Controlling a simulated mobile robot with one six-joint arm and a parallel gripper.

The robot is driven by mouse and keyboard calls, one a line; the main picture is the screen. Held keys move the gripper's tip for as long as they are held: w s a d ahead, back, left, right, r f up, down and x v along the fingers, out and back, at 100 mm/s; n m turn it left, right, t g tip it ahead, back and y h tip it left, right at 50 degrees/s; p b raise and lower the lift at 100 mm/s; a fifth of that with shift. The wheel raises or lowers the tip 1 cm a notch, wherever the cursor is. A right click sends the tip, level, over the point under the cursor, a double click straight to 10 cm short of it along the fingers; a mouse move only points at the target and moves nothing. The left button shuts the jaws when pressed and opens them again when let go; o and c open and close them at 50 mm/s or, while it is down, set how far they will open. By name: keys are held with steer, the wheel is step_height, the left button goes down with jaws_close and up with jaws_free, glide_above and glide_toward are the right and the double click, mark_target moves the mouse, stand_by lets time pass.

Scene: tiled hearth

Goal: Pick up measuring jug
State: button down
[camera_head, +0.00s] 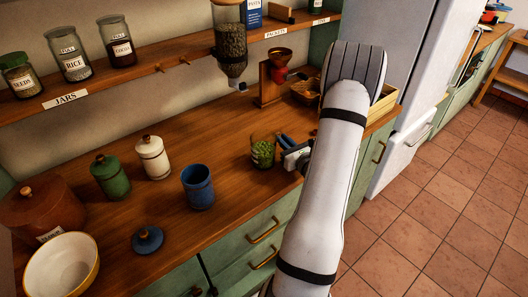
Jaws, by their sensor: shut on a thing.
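The measuring jug (263,153) appears as a clear glass vessel with green contents, upright over the wooden counter near its front edge. My gripper (283,148) reaches it from the right and is shut on its right side. My arm hides part of the gripper, and I cannot make out the exact grip on the jug. I cannot tell whether the jug's base still touches the counter.
A blue canister (198,187) stands open to the left, with its blue lid (148,239) nearby. White (153,158) and green (110,176) canisters stand behind. A hopper dispenser (231,45) hangs above, near a wooden grinder (271,80). Clear counter lies left of the jug.

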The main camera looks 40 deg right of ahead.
steer(key=shift+r, duration=0.1)
step_height(320, 180, up, 10)
stand_by(0.7)
stand_by(1.2)
